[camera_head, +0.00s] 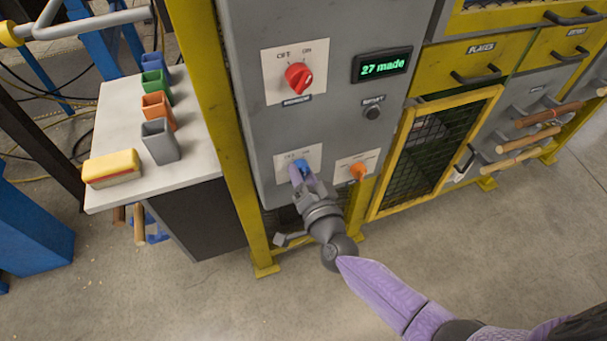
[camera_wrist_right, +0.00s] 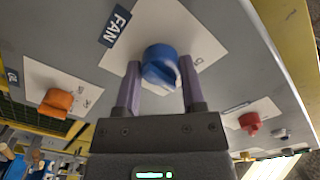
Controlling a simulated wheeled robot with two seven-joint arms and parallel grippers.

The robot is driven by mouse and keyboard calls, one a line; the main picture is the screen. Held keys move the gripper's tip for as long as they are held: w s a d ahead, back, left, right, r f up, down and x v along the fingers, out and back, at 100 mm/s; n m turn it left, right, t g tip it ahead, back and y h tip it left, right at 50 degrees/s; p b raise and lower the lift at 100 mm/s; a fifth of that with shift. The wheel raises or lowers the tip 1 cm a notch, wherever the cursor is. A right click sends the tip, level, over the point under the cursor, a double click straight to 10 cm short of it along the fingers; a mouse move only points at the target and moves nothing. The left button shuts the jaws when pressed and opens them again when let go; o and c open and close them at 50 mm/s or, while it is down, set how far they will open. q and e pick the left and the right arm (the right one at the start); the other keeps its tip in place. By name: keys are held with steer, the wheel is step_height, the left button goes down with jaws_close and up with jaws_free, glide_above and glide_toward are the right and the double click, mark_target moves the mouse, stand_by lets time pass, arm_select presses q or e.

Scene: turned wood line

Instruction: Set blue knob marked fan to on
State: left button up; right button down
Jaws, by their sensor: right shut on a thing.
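The blue knob (camera_head: 302,163) sits on a white plate low on the grey panel, partly hidden by my right gripper in the head view. In the right wrist view the blue knob (camera_wrist_right: 160,62) stands between the two purple fingers, beside a dark label reading FAN (camera_wrist_right: 115,26). My right gripper (camera_head: 302,174) is shut on the knob; its fingers also show on either side of it in the wrist view (camera_wrist_right: 160,84). The lettering on the white plate is too small or hidden to tell which mark the knob points to. My left gripper is not in view.
A red knob (camera_head: 298,77) is higher on the panel, and an orange knob (camera_head: 358,171) is to the right of the blue one. A display (camera_head: 382,64) reads "27 made". A yellow post (camera_head: 217,90) and a side table (camera_head: 190,167) with coloured cups stand left.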

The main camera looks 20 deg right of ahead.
steer(key=m, duration=0.3)
steer(key=shift+f+m, duration=0.1)
steer(key=shift+m, duration=0.3)
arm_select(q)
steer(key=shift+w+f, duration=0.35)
arm_select(e)
steer(key=shift+m, duration=0.5)
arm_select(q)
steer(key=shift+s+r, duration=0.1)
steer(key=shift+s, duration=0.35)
arm_select(e)
steer(key=shift+m, duration=0.3)
